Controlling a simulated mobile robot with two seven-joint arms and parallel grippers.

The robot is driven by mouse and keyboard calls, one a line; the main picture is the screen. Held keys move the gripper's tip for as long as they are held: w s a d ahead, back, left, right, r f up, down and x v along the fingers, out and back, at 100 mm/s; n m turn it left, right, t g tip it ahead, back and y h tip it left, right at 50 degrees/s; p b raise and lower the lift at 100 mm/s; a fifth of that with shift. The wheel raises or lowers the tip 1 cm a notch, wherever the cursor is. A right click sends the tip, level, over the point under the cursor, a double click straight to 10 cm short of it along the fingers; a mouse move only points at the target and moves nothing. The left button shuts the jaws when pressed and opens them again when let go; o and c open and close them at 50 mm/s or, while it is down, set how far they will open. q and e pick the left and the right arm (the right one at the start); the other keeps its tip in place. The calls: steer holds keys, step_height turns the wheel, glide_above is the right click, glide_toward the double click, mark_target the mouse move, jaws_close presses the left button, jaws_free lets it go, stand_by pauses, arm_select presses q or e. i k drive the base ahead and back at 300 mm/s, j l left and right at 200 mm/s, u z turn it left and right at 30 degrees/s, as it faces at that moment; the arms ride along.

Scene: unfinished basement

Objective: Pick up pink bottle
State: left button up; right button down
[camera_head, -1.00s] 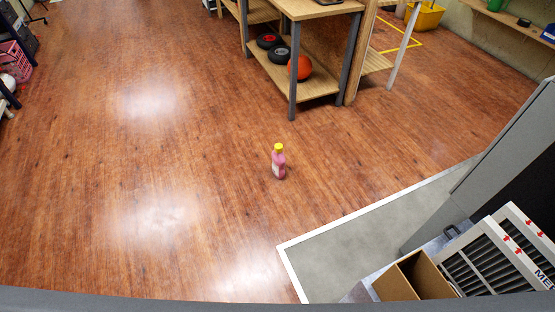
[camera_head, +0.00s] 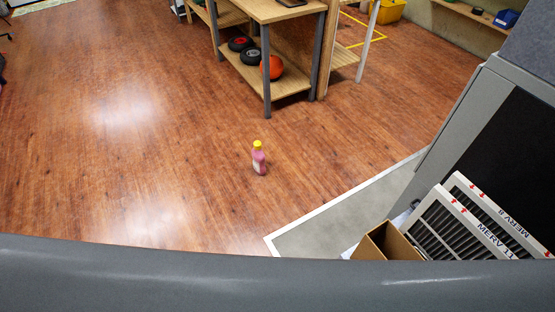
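The pink bottle (camera_head: 259,161) stands upright on the brown wooden floor, near the middle of the head view. It has a yellow cap and a pale label. Nothing touches it and nothing hides it. Neither of my grippers shows in the view.
A wooden shelf table (camera_head: 270,65) with dark wheels and an orange ball (camera_head: 272,67) stands behind the bottle. A cardboard box (camera_head: 386,243), white-framed filters (camera_head: 470,222) and a grey cabinet (camera_head: 480,115) are at the right on a grey, white-edged patch (camera_head: 335,222). The floor at left is clear.

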mark_target(258, 155)
steer(key=i+j+z, duration=0.1)
steer(key=z, duration=0.25)
steer(key=i+j+z, duration=0.15)
steer(key=z, duration=0.25)
steer(key=i+j+z, duration=0.1)
steer(key=z, duration=0.25)
steer(key=i+j+z, duration=0.1)
steer(key=j+z, duration=0.15)
steer(key=j, duration=0.25)
steer(key=i+j+z, duration=0.1)
steer(key=j+z, duration=0.15)
steer(key=j, duration=0.2)
steer(key=i+j, duration=0.1)
steer(key=j, duration=0.65)
steer(key=i+j+z, duration=0.1)
steer(key=j, duration=0.6)
steer(key=i+j, duration=0.1)
steer(key=j, duration=0.65)
steer(key=z, duration=0.05)
